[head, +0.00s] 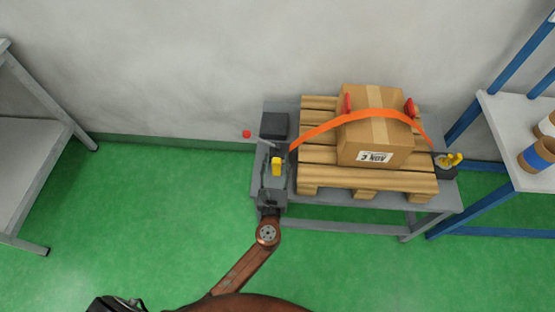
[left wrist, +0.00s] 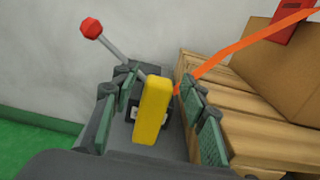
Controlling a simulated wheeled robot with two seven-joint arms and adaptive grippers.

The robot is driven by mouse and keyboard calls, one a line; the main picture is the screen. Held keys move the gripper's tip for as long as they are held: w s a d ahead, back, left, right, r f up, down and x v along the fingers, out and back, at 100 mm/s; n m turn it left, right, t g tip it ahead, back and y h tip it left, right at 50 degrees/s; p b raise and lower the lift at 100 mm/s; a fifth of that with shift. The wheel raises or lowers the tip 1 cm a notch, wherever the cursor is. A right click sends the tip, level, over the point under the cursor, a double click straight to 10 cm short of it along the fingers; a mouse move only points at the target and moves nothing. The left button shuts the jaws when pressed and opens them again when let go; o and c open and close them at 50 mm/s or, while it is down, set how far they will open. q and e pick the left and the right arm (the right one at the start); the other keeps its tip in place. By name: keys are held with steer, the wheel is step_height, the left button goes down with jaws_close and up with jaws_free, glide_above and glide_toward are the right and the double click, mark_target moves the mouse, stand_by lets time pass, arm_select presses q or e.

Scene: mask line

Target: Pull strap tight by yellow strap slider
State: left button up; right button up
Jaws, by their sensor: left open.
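The yellow strap slider (head: 276,167) stands on a dark mount at the left end of the grey table. In the left wrist view the slider (left wrist: 155,110) shows upright between the green-padded fingers of my left gripper (head: 273,190). The gripper is open, with a visible gap on both sides of the slider. The orange strap (head: 318,131) runs from beside the slider up over the cardboard box (head: 375,140) and down its right side. It stands away from the box's left side in a slant. My right gripper is not in view.
The box sits on a wooden pallet (head: 322,183) on the grey table (head: 445,205). A lever with a red knob (head: 246,134) sticks out left of the slider. Yellow hardware (head: 453,160) sits at the table's right end. A blue-framed shelf (head: 510,125) stands at right.

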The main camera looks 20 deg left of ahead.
arm_select(q)
steer(key=shift+w+a, duration=0.15)
steer(key=shift+w, duration=0.25)
steer(key=shift+c, duration=0.3)
jaws_close()
